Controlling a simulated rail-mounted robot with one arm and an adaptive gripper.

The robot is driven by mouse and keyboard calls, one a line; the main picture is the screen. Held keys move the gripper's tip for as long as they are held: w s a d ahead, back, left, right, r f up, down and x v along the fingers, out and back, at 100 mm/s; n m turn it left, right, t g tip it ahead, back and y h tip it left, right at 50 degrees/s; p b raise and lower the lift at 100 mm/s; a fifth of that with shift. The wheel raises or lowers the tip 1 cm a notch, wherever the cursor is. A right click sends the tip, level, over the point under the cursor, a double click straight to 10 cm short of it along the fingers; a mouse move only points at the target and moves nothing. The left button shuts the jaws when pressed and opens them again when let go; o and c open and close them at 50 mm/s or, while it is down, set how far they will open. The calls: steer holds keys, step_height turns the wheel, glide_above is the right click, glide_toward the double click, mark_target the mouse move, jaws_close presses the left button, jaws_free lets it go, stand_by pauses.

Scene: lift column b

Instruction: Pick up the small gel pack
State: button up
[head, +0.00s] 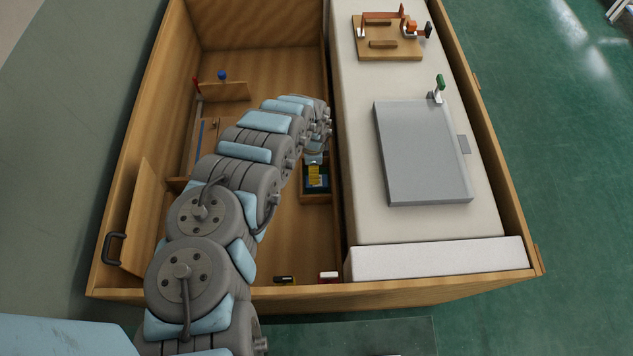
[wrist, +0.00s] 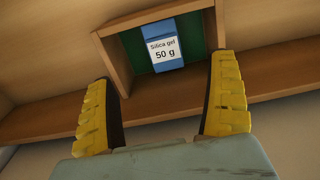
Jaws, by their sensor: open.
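The small gel pack (wrist: 163,47) is blue with a white label reading "Silica gel 50 g". It lies in a small wooden compartment (wrist: 113,63) with a green floor, ahead of my fingers in the wrist view. My gripper (wrist: 163,72) is open, its two yellow fingers wide apart and nothing between them. The pack appears between the fingers' lines but beyond their tips. In the head view my gripper (head: 314,174) is over the small compartment (head: 316,199) beside the white block, and the pack is hard to make out there.
High wooden walls (head: 135,130) enclose the crate around my arm. A white block (head: 365,205) stands close to the right, bearing a grey panel (head: 422,150) and a clamp fixture (head: 388,52). Small black (head: 285,280) and red-white (head: 329,276) items sit at the front wall.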

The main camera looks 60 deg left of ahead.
mark_target(323, 185)
steer(key=shift+f+b, duration=1.5)
steer(key=shift+f, duration=1.95)
steer(key=shift+f, duration=0.1)
step_height(323, 185, down, 5)
steer(key=b, duration=0.4)
steer(key=shift+a+b, duration=0.1)
steer(key=shift+b, duration=0.25)
steer(key=c, duration=1.3)
steer(key=shift+o, duration=0.2)
